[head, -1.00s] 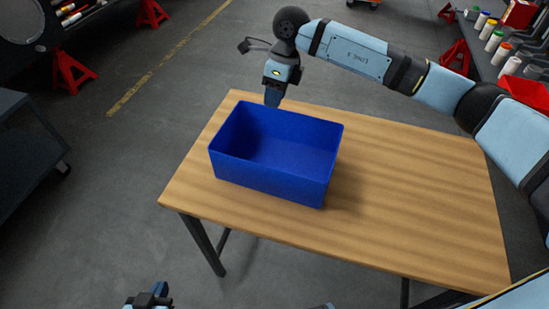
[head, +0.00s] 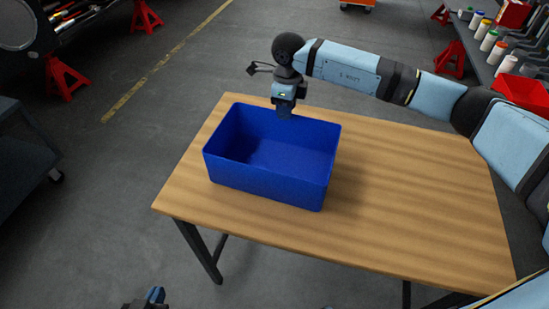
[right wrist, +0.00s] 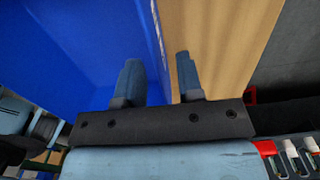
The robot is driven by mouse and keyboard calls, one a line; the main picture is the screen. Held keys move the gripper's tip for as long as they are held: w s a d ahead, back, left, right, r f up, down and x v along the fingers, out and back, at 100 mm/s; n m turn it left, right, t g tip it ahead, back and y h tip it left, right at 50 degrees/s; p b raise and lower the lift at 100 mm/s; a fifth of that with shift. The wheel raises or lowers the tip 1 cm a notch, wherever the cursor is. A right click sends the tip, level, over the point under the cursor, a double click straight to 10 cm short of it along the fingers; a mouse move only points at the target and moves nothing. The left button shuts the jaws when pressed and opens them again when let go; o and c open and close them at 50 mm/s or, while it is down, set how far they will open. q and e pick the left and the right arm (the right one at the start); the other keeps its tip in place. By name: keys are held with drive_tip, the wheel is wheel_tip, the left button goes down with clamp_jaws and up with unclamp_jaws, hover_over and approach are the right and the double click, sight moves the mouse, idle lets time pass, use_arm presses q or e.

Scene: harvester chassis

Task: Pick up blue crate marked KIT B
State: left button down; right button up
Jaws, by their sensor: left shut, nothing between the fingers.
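The blue crate (head: 265,188) is an open-topped, empty box on the wooden table (head: 420,210). No KIT B marking shows on its visible sides. My right gripper (head: 285,112) is at the crate's far rim, pointing down. In the right wrist view my right gripper (right wrist: 160,80) is open. One finger is over the crate's blue interior and the other is outside over the wood, with the crate wall (right wrist: 160,35) between them. Neither finger clearly touches the wall. My left gripper (head: 150,299) is partly in view at the bottom edge, shut and away from the crate.
The table's right half is bare. A dark cart (head: 22,155) stands at the left. A bench with several bottles (head: 498,55) and a red bin (head: 522,92) is at the right. Red stands (head: 66,76) are on the floor behind.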

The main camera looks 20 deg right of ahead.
wheel_tip(320, 180, down, 4)
drive_tip(key=shift+s+f, duration=0.1)
drive_tip(key=shift+s, duration=0.05)
drive_tip(key=shift+c, duration=0.5)
clamp_jaws()
idle(0.9)
